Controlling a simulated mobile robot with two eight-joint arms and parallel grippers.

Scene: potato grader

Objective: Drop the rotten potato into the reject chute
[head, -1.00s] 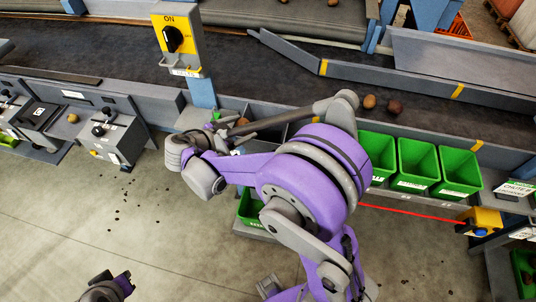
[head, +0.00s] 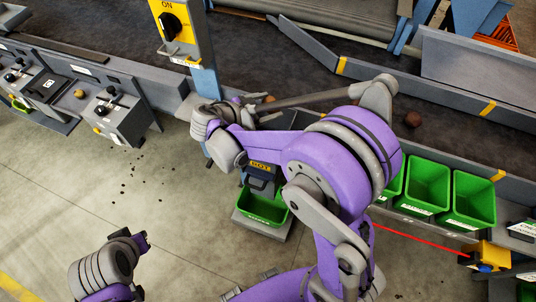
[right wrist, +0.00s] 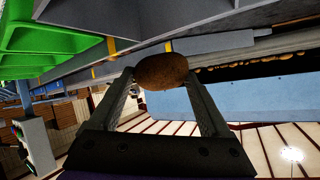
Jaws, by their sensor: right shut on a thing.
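A brown potato (right wrist: 163,70) is pinched between the fingertips of my right gripper (right wrist: 165,82) in the right wrist view. In the head view my right arm reaches across the middle to the sorting line, and its fingers are mostly hidden there. A chute front with a yellow-lettered "ROT" label (head: 262,167) stands just below that arm, over a green bin (head: 262,207). The chute's top opening is hidden by the arm. My left arm shows at the lower left, and its fingers cannot be made out.
A dark conveyor belt (head: 300,62) runs behind, with one dark brown potato (head: 413,119) on it. Several green bins (head: 468,199) line the right. A yellow switch box (head: 173,30) stands on a post close to my right arm. Open floor lies at left.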

